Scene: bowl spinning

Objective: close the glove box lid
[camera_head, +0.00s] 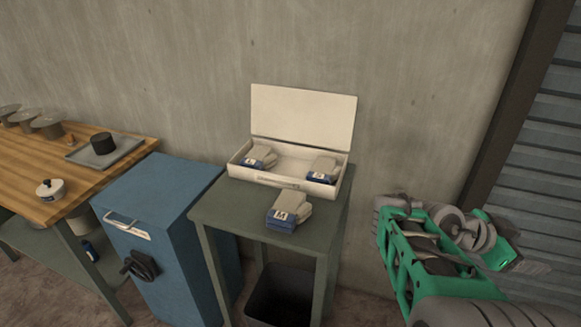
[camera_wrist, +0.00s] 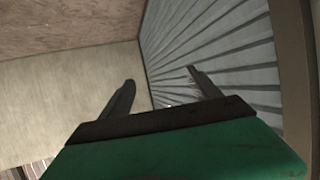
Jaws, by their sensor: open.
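The glove box (camera_head: 263,179) is a shallow cream box on a small grey-green table. Its lid (camera_head: 303,116) stands upright at the back edge, wide open. Inside are two folded glove bundles with blue labels, one at the left (camera_head: 260,157) and one at the right (camera_head: 323,168). A third glove bundle (camera_head: 288,211) lies on the table in front of the box. My gripper (camera_wrist: 160,78) is open and empty in the wrist view, facing the wall and grey slats. My green arm is right of the table in the head view, apart from the box.
The small table (camera_head: 225,202) has bare top around the box, and a dark bin (camera_head: 280,293) stands beneath it. A blue cabinet (camera_head: 165,215) is close on its left, then a wooden workbench (camera_head: 100,150). A slatted shutter (camera_head: 545,140) is at right. The air above the box is clear.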

